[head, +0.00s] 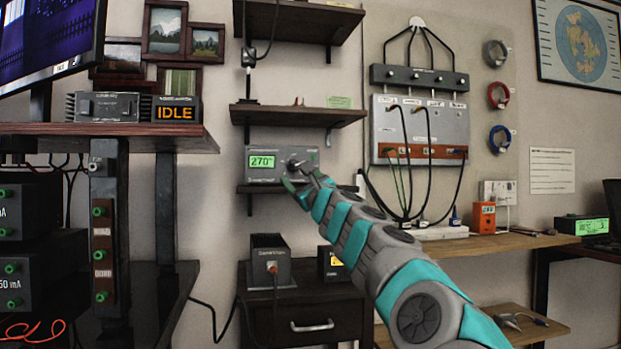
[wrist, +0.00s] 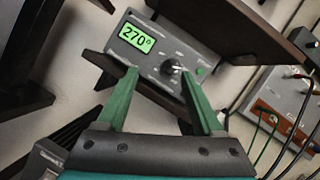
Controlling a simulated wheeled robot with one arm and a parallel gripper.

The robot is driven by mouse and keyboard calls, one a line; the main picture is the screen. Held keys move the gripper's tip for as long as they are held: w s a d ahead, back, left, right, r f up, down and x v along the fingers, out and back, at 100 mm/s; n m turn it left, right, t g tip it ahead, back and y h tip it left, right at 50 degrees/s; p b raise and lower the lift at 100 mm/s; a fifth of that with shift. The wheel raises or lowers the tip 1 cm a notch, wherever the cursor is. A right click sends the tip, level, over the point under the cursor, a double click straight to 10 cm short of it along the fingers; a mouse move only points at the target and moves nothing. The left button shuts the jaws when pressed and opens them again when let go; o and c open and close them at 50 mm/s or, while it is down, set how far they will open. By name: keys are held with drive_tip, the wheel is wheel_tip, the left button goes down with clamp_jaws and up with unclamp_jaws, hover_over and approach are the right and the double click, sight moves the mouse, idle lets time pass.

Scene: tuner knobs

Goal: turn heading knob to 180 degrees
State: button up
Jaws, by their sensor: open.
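The heading unit is a grey box (head: 264,178) on a small wall shelf, with a green display (head: 262,161) reading 270°. Its dark round knob (wrist: 172,68) sits right of the display in the wrist view, with small markings around it. In the head view the knob is partly hidden by my gripper (head: 298,182). In the wrist view my gripper (wrist: 170,92) is open, its two green fingers apart and pointing toward the box. The knob lies beyond and between the fingertips. The right finger covers part of the box's lower front. I cannot tell whether either finger touches it.
A dark shelf (head: 298,116) hangs above the box, and its edge (wrist: 225,32) is close to the box's top right in the wrist view. A patch panel (head: 420,128) with hanging cables is at right. A drawer cabinet (head: 305,318) stands below.

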sight(295, 166)
drive_tip(key=shift+m+t+h, duration=0.5)
drive_tip(key=shift+m+h, duration=0.3)
drive_tip(key=shift+m, duration=0.1)
drive_tip(key=w+p, duration=0.1)
drive_tip(key=w, duration=0.1)
drive_tip(key=w+r+p, duration=0.1)
drive_tip(key=w+p, duration=0.1)
drive_tip(key=w+r+p, duration=0.1)
drive_tip(key=w, duration=0.1)
drive_tip(key=shift+w+a+p, duration=0.2)
drive_tip(key=shift+p, duration=0.15)
drive_tip(key=shift+p+x, duration=0.75)
drive_tip(key=shift+x, duration=0.3)
drive_tip(key=shift+f, duration=0.1)
clamp_jaws()
